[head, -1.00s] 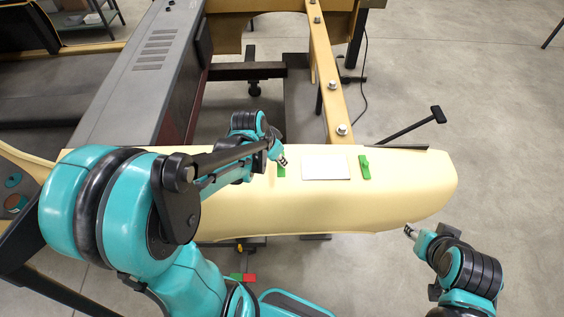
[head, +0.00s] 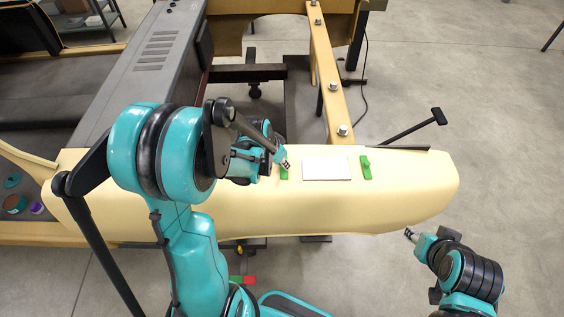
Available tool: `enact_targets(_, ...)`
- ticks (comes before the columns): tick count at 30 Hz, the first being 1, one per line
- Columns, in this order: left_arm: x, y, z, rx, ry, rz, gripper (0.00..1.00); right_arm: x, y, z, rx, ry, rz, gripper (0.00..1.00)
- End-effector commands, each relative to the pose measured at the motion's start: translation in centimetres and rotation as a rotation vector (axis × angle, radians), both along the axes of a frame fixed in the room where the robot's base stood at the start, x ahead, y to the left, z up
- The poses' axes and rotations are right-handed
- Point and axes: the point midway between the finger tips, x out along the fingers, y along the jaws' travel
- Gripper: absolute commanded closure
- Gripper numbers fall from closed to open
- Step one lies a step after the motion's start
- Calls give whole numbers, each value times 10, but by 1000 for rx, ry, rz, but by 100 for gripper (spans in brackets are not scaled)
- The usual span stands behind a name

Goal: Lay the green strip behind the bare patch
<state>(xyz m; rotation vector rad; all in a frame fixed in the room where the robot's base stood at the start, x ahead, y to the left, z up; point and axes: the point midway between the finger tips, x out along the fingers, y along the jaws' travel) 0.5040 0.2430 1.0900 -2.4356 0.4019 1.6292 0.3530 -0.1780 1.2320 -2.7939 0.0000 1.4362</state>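A flat white patch (head: 327,168) lies on the cream curved shell. I take it for the bare patch, though I cannot be sure. One green strip (head: 284,174) shows just left of the patch, partly hidden by my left gripper. Another green piece (head: 366,168) with a raised part lies just right of the patch. My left gripper (head: 285,164) is at the left green strip; whether it touches or holds it cannot be told. My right gripper (head: 409,234) is off the front right edge of the shell, apart from both strips. Its fingers are too small to read.
The cream shell (head: 400,190) is clear in front of the patch. A wooden beam with bolts (head: 331,90) runs back from its rear edge. A black T-handled bar (head: 412,126) sticks out at the back right. A grey slotted panel (head: 150,70) stands at the left.

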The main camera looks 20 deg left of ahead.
Motion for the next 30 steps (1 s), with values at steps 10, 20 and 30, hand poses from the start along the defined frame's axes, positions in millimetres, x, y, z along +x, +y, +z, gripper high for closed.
enact_targets(10,0,0,-1,0,0,0,62,0,0,-1,0,0,0,60)
enact_targets(20,-5,2,16,0,0,1,62,0,0,6,0,0,0,60)
enact_targets(30,-31,10,82,-1,0,2,62,0,0,19,0,0,0,60)
